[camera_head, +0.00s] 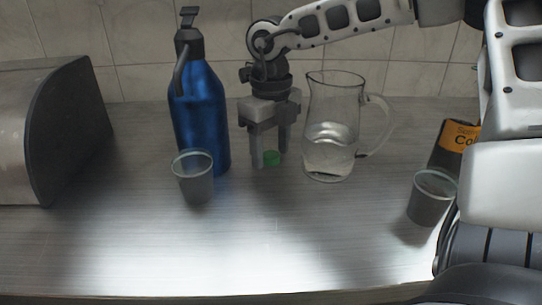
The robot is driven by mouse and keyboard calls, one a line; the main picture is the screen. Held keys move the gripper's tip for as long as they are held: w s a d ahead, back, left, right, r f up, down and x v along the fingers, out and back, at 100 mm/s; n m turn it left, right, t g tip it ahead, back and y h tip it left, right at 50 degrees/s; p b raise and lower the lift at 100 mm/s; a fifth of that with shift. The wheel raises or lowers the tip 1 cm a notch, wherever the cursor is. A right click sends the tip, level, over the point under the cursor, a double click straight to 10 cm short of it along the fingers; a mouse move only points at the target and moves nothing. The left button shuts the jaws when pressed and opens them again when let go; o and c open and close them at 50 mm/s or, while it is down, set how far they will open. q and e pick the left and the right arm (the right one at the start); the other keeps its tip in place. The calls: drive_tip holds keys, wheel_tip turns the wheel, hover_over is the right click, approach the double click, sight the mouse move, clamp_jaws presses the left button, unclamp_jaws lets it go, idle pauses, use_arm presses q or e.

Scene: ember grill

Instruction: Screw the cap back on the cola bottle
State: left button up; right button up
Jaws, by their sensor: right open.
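No cola bottle can be made out; my right arm covers the right side of the view. My left gripper is not in view.
A blue metal bottle (203,110) stands left of the gripper and a glass jug (333,135) close on its right. Grey cups (194,182) (431,200) stand nearer the front. A dark box (456,140) is partly hidden at right, a bread bin (75,130) at left. The front middle counter is clear.

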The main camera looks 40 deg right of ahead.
sight(271, 154)
drive_tip(key=shift+c, duration=0.3)
drive_tip(key=c, duration=1)
wheel_tip(271, 154, up, 10)
drive_tip(key=shift+r+p, duration=0.1)
drive_tip(key=shift+p, duration=0.35)
